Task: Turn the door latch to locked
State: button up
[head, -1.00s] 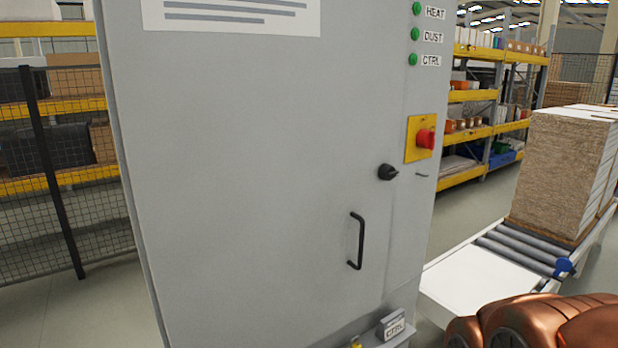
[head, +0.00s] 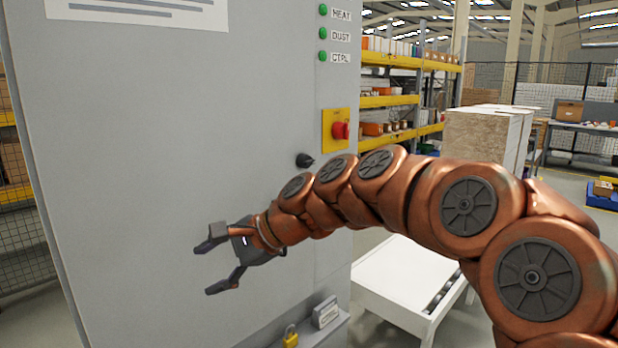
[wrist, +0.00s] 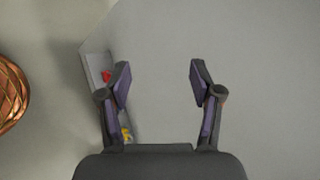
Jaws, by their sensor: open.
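The grey cabinet door (head: 140,130) fills the left of the head view. The black door latch (head: 304,160) is a small knob with a light pointer, below and left of the red switch. My gripper (head: 208,268) is open and empty in front of the door, left of and below the latch. The gripper also shows open in the wrist view (wrist: 158,80), with plain grey surface ahead of it and nothing between the fingers. The latch is not seen in the wrist view. The door's black handle is hidden in the head view, where my arm and gripper stand.
A red rotary switch (head: 340,131) on a yellow plate sits just above the latch. A ledge below holds a yellow padlock (head: 291,336) and a small labelled block (head: 326,312). A white conveyor table (head: 395,275) stands right of the cabinet. Shelves stand behind.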

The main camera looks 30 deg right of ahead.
jog(key=w+d+r+m+t+b, duration=0.1)
jog(key=w+d+r+m+t, duration=0.25)
jog(key=d, duration=0.25)
jog(key=w+d+r+m+t, duration=0.2)
jog(key=w+d+r+m, duration=0.15)
jog(key=d, duration=0.35)
jog(key=m+t+h+b, duration=0.2)
jog(key=m+t+h, duration=0.25)
jog(key=m, duration=0.65)
send_near(311, 161)
jog(key=d+x, duration=0.1)
jog(key=x, duration=0.2)
jog(key=shift+t, duration=0.3)
jog(key=x, duration=0.5)
jog(key=p+x, duration=0.1)
jog(key=x, duration=0.1)
jog(key=shift+w+a+f, duration=0.1)
jog(key=shift+a+f, duration=0.15)
jog(key=shift+a, duration=0.15)
jog(key=c, duration=1.1)
jog(key=shift+c, duration=0.2)
